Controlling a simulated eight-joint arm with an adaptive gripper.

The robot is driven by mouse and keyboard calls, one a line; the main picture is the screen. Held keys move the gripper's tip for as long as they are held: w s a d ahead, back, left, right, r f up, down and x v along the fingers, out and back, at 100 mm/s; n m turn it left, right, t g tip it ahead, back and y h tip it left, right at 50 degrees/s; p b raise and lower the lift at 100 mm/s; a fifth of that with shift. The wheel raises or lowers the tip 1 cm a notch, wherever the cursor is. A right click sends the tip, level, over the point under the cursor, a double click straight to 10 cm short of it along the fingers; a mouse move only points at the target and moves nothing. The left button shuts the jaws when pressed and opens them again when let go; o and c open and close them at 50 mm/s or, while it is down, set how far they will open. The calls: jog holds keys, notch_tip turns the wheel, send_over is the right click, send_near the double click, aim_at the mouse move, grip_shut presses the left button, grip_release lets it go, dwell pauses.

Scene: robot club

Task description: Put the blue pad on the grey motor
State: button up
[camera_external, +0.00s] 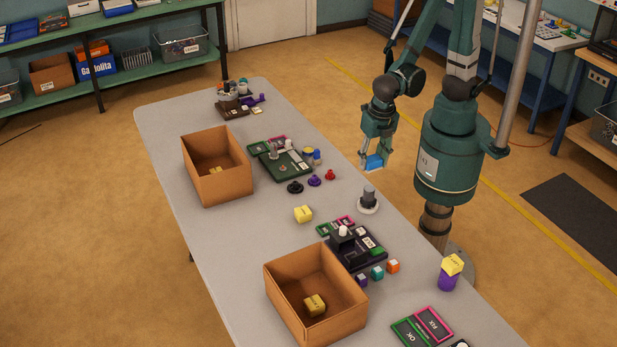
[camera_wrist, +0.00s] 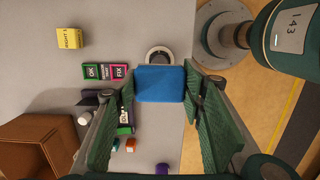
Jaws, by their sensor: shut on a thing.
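The blue pad (camera_external: 374,163) is held between the fingers of my gripper (camera_external: 373,157), raised above table height near the right table edge. In the wrist view the blue pad (camera_wrist: 160,84) spans the gap between the green fingertips of my gripper (camera_wrist: 160,88). The grey motor (camera_external: 368,194), a dark grey cylinder on a round white base, stands upright on the table, apart from the pad. In the wrist view the motor (camera_wrist: 159,56) shows just above the pad, which may hide part of it.
Two open cardboard boxes (camera_external: 243,157) (camera_external: 360,287) stand on the long grey table (camera_external: 215,238). A yellow block (camera_external: 303,214) lies left of the motor. A dark station (camera_external: 362,252) and small coloured cubes (camera_external: 393,266) are nearer. A purple-and-yellow stack (camera_external: 449,280) stands by the right edge.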

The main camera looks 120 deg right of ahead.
aim_at(374, 160)
jog(key=shift+f+b, duration=0.3)
jog(key=shift+f, duration=2.05)
jog(key=shift+f+b, duration=0.35)
jog(key=shift+f, duration=1.75)
jog(key=shift+f, duration=0.15)
jog(key=o, duration=0.8)
jog(key=shift+a+r+p, duration=0.25)
jog(key=shift+r+p, duration=0.05)
jog(key=shift+r, duration=1.75)
jog(key=shift+a+r+p, duration=0.2)
jog(key=shift+r+p, duration=0.1)
jog(key=shift+r, duration=1.75)
jog(key=shift+a+r+p, duration=0.25)
jog(key=shift+r+p, duration=0.05)
jog(key=shift+r, duration=1.75)
